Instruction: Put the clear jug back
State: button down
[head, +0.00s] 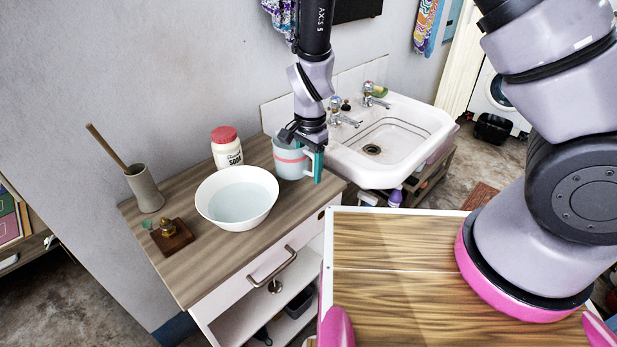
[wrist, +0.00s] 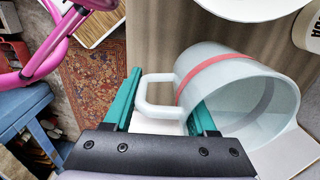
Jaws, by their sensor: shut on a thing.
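The clear jug (head: 291,163) is pale and see-through with a red band. It is upright at the right end of the wooden counter (head: 185,262), beside the sink; I cannot tell whether its base touches the top. My gripper (head: 312,155) comes down from above and is shut on the jug at its handle side. In the wrist view the jug (wrist: 240,95) lies to the right, its handle (wrist: 150,92) between the teal fingers of my gripper (wrist: 165,105). The far fingertip is partly hidden in the head view.
A white bowl (head: 237,205) stands left of the jug, with a red-lidded soda jar (head: 226,150) behind it. A brush holder (head: 144,188) and a small brass item on a wooden block (head: 171,237) are further left. The white sink (head: 388,150) with taps is close on the right.

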jog(key=shift+f, duration=1.5)
jog(key=shift+f, duration=0.2)
jog(key=shift+c, duration=1)
grip_release()
jog(key=shift+r, duration=0.1)
